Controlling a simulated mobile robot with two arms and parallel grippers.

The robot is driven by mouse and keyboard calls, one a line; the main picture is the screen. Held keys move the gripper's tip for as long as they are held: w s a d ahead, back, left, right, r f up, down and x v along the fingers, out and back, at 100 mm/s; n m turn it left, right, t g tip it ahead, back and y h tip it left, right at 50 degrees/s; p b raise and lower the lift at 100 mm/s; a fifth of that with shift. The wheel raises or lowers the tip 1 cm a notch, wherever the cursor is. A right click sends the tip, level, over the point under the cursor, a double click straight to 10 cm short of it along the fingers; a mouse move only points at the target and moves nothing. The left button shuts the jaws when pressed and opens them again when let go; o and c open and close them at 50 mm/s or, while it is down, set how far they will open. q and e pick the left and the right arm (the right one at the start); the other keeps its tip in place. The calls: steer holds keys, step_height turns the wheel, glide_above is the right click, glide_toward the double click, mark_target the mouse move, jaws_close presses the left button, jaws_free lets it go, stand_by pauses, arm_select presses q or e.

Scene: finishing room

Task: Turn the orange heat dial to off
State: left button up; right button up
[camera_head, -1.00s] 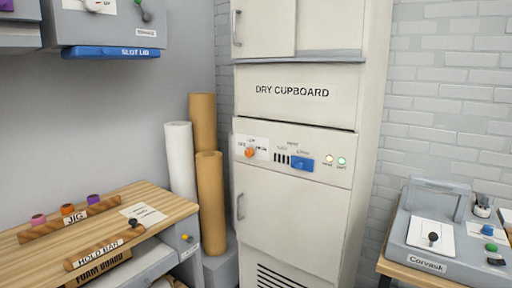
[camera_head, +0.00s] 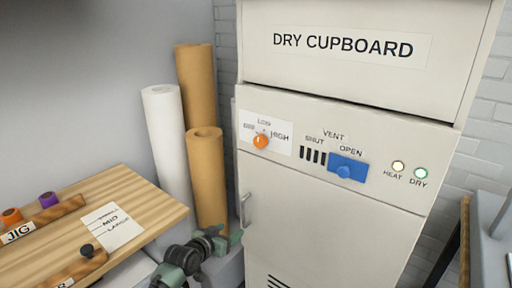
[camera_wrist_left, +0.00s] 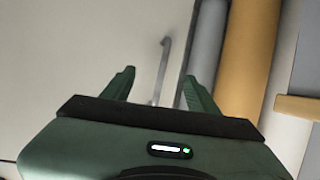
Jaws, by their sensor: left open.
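The orange heat dial (camera_head: 261,141) sits on a white label plate (camera_head: 282,145) on the front of the dry cupboard (camera_head: 330,185), with OFF at its left, LOW above and HIGH at its right. Its pointer is too small to read surely; it seems to point up near LOW. My left gripper (camera_head: 230,238) is low in the head view, below and left of the dial, near the cupboard's lower door handle. The dial is not seen there. My right gripper is not in view.
Right of the dial is a blue vent slider (camera_head: 347,168) at OPEN, then the heat light (camera_head: 398,166) and dry light (camera_head: 420,173). A door handle (camera_head: 244,210) sticks out below the dial. Paper rolls (camera_head: 208,180) and a wooden bench (camera_head: 140,205) stand left.

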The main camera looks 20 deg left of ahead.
arm_select(q)
step_height(320, 180, up, 18)
steer(key=w+d+m+t+h, duration=0.1)
steer(key=w+d+t+h, duration=0.1)
steer(key=w+t, duration=0.1)
steer(key=m+h, duration=0.2)
glide_toward(258, 144)
steer(key=shift+t, duration=0.4)
steer(key=x, duration=0.7)
steer(key=shift+w+d+f+p, duration=0.15)
steer(key=shift+w+d+p, duration=0.1)
steer(key=shift+w+p, duration=0.05)
steer(key=shift+w+d, duration=0.15)
steer(key=shift+w, duration=0.35)
jaws_close()
